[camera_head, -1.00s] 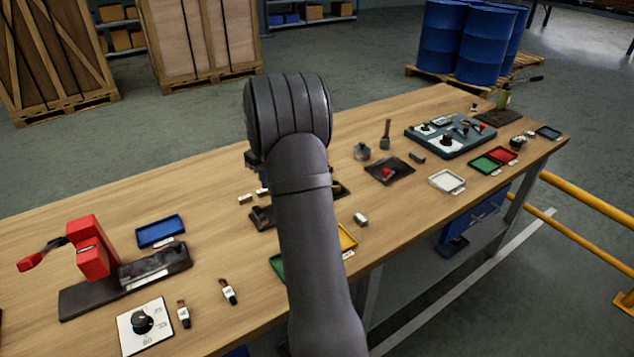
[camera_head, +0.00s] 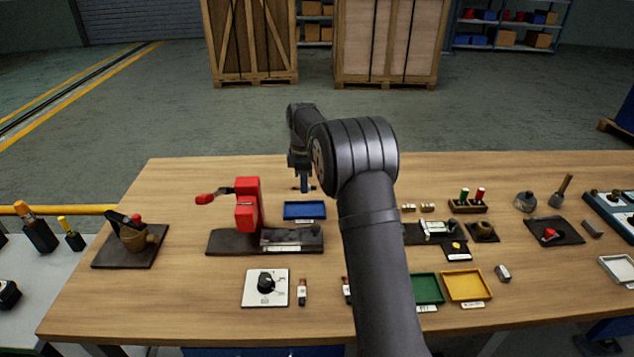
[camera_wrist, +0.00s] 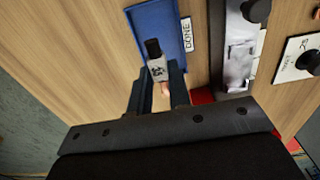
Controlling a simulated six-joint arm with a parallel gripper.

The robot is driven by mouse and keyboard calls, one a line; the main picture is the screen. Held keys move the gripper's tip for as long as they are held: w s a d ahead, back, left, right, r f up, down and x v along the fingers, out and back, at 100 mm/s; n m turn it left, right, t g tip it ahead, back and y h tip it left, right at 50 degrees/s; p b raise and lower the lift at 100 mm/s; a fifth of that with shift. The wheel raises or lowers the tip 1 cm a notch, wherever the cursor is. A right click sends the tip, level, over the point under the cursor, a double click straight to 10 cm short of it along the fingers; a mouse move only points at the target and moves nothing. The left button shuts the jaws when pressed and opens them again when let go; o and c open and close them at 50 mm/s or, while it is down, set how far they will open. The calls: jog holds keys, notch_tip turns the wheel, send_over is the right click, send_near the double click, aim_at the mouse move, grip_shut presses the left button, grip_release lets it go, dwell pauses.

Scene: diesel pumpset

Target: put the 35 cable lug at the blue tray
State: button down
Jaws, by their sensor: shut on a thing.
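My gripper (camera_head: 304,186) is at the blue tray (camera_head: 305,211), at the tray's far edge in the head view. In the wrist view my gripper (camera_wrist: 160,84) is shut on a cable lug (camera_wrist: 156,69) with a black end, a white marked band and a copper end. The marking is small and looks like 35. The lug shows over the near end of the blue tray (camera_wrist: 147,24), black end pointing into it. A white DONE label is beside the tray. I cannot tell whether the lug touches the tray floor.
A red press (camera_head: 248,204) on a dark base stands left of and in front of the tray. Green (camera_head: 428,289) and yellow (camera_head: 466,286) trays are at front right. The table behind the tray is clear.

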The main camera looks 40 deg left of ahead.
aim_at(305, 211)
jog(key=shift+f, duration=3.7)
jog(key=shift+f, duration=0.3)
jog(key=c, duration=1.3)
grip_release()
jog(key=shift+o, duration=0.2)
jog(key=shift+r, duration=0.1)
jog(key=shift+r, duration=3.4)
